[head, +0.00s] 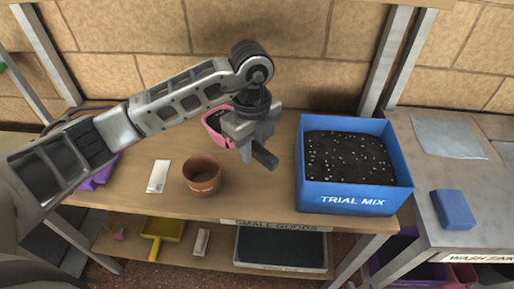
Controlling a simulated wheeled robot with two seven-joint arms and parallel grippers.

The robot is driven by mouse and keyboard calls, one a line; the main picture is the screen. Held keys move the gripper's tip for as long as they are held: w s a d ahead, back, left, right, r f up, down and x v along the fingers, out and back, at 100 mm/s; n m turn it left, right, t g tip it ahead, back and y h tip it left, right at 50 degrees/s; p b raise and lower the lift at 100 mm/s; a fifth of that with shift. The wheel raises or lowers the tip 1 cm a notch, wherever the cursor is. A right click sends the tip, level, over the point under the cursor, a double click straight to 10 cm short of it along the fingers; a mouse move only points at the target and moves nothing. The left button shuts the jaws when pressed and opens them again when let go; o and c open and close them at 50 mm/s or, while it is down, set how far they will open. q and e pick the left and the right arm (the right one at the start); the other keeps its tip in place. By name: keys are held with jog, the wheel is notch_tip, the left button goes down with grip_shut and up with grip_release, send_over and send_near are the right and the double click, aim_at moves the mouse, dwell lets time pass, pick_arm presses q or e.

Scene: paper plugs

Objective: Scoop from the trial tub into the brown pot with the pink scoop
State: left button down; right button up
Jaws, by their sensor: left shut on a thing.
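The blue trial tub (350,199), labelled TRIAL MIX, stands on the bench at the right and holds dark speckled mix (346,160). The brown pot (202,176) stands upright on the bench left of the tub; I see no mix in it. My left gripper (262,150) is shut on the pink scoop (213,122), above the bench between pot and tub. The scoop is partly hidden behind the gripper; dark material shows inside its pink rim. My right gripper is not in view.
A white packet (158,176) lies left of the pot, and a purple object (98,175) is partly behind my arm. A side counter at the right holds a blue block (453,209) and a grey cloth (446,136). A lower shelf holds a yellow dustpan (162,230) and a dark tray (281,248).

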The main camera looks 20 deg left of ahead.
pick_arm(q)
jog(key=n, duration=0.5)
jog(key=f+n, duration=0.1)
jog(key=n, duration=0.1)
jog(key=shift+w+d, duration=0.25)
jog(key=shift+d, duration=0.1)
jog(key=shift+f+h, duration=0.8)
jog(key=shift+f, duration=0.05)
jog(key=shift+r+n, duration=0.1)
jog(key=shift+n, duration=0.2)
jog(key=shift+r+t+h, duration=0.3)
jog(key=shift+r+h, duration=0.75)
jog(key=shift+h, duration=0.05)
